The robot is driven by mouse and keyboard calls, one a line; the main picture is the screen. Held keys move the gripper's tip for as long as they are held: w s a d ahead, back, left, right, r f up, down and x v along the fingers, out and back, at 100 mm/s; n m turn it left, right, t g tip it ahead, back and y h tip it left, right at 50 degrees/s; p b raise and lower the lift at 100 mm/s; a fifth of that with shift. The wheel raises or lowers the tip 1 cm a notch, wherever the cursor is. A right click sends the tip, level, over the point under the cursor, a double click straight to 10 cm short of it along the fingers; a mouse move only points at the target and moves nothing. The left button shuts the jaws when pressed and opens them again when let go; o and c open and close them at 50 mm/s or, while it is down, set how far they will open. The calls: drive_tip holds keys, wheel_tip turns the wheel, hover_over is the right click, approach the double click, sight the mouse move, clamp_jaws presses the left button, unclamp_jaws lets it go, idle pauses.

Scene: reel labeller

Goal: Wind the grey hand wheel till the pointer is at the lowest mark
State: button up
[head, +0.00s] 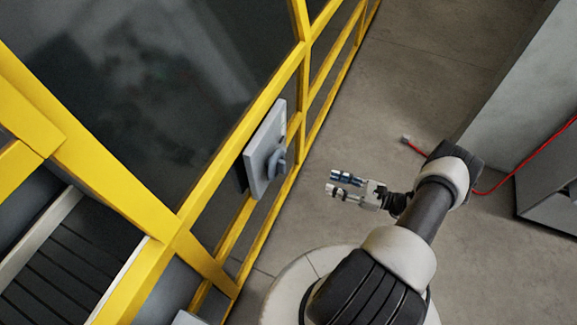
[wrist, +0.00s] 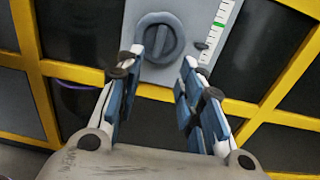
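The grey hand wheel (wrist: 158,38), a round knob with a raised bar across it, sits on a light grey panel (wrist: 188,14). In the head view the wheel (head: 277,162) stands out from the panel (head: 262,155) on the yellow frame. A white scale (wrist: 222,22) with dark marks and a green band runs beside the wheel. A small dark pointer (wrist: 201,46) is at the scale's left edge, below the green band. My gripper (wrist: 158,68) is open and empty, its fingertips below the wheel in the wrist view. In the head view my gripper (head: 334,184) is apart from the wheel, to its right.
Yellow frame bars (head: 240,120) with dark panes surround the panel. A red cable (head: 490,190) lies on the floor and runs up to a grey cabinet (head: 540,90) at right. Clear floor (head: 385,110) lies between frame and cabinet.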

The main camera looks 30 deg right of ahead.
approach(285, 166)
drive_tip(key=x, duration=0.9)
drive_tip(key=shift+d+f, duration=0.15)
drive_tip(key=shift+f, duration=0.1)
clamp_jaws()
